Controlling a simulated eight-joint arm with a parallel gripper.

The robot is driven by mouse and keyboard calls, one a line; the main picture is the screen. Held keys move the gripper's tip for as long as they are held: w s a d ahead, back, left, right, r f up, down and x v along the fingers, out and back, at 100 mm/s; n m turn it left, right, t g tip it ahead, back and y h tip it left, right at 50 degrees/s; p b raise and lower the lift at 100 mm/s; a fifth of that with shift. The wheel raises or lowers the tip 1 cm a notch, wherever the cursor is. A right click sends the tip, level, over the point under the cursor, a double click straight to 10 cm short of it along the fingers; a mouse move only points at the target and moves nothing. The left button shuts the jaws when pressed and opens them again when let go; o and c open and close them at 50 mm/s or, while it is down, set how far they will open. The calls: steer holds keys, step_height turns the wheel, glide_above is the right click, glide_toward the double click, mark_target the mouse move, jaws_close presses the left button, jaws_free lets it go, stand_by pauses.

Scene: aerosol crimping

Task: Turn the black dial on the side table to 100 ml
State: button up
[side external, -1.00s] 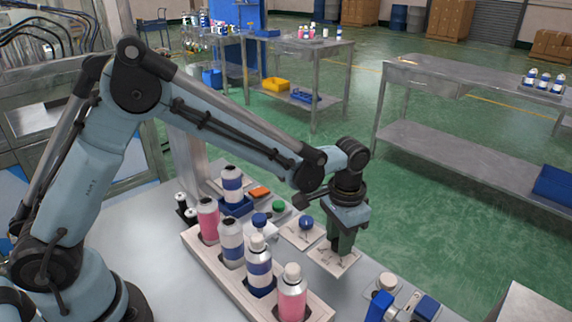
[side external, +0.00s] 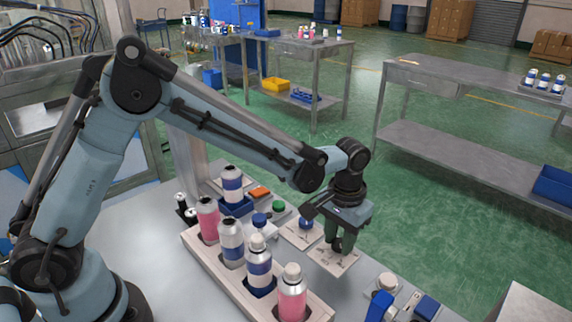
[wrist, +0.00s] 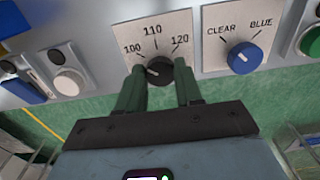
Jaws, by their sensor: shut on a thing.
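The black dial (wrist: 160,70) sits on a pale plate (wrist: 118,27) marked 100, 110 and 120. My gripper (wrist: 158,76) is shut on the dial, with one green finger on each side of it. The white pointer mark on the dial faces left, roughly toward the 100 mark; its exact alignment is hard to tell. In the side external view my gripper (side external: 343,242) points down over the plate (side external: 328,262), and the fingers hide most of the dial.
A blue CLEAR/BLUE dial (wrist: 243,57) is beside it on its own plate, with a green button (wrist: 312,41) beyond. A white button (wrist: 68,82) is on the other side. A rack (side external: 228,281) of several bottles stands close to my arm.

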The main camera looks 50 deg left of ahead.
mark_target(338, 243)
steer(key=o, duration=1)
steer(key=shift+o, duration=0.2)
step_height(338, 243, up, 12)
steer(key=s+a+t, duration=0.7)
steer(key=s+a, duration=0.7)
steer(key=a, duration=0.1)
steer(key=shift+r, duration=0.15)
